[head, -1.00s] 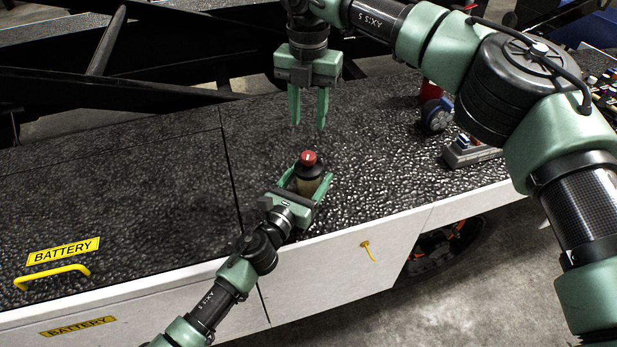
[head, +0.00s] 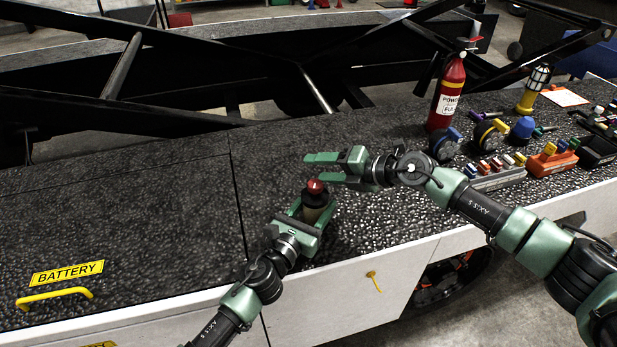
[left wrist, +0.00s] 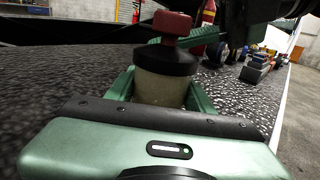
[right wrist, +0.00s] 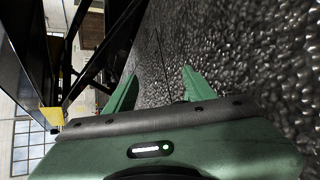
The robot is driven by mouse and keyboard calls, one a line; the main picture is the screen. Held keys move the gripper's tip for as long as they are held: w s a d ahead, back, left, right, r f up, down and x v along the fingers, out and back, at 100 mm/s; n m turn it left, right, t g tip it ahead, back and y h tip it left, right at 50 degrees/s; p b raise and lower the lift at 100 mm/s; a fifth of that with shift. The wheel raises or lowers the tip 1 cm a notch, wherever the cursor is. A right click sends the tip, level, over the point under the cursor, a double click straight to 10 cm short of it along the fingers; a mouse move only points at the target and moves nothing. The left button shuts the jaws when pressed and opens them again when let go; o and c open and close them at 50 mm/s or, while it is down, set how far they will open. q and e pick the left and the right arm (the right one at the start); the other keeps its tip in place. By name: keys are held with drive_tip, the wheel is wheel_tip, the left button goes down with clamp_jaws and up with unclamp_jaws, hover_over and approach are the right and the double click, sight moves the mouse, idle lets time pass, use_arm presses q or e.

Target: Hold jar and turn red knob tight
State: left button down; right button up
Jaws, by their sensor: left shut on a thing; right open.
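A small jar (head: 311,216) with a beige body and dark lid stands upright on the black textured top. A red knob (head: 315,187) sits on its lid. My left gripper (head: 309,226) is shut on the jar, one finger on each side; the left wrist view shows the beige body (left wrist: 160,89) between the fingers and the red knob (left wrist: 172,22) above. My right gripper (head: 313,168) is open and empty, lying sideways and pointing left, just behind the knob in the head view. I cannot tell whether its nearer finger touches the knob. The right wrist view shows no knob.
A red fire extinguisher (head: 446,95), a yellow-and-black lantern (head: 534,88), wheels and coloured connector blocks (head: 497,170) crowd the right of the top. A yellow handle (head: 55,295) is at front left. Dark frame beams run behind. The top left of the jar is clear.

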drive_tip(key=s+d+m+t, duration=0.4)
drive_tip(key=d+m+t, duration=0.2)
drive_tip(key=m, duration=0.2)
drive_tip(key=m+t+h, duration=0.2)
drive_tip(key=m, duration=1.7)
approach(311, 181)
drive_tip(key=x, duration=1.1)
drive_tip(key=shift+w+f, duration=0.2)
drive_tip(key=shift+w, duration=0.25)
drive_tip(key=shift+a, duration=0.1)
clamp_jaws()
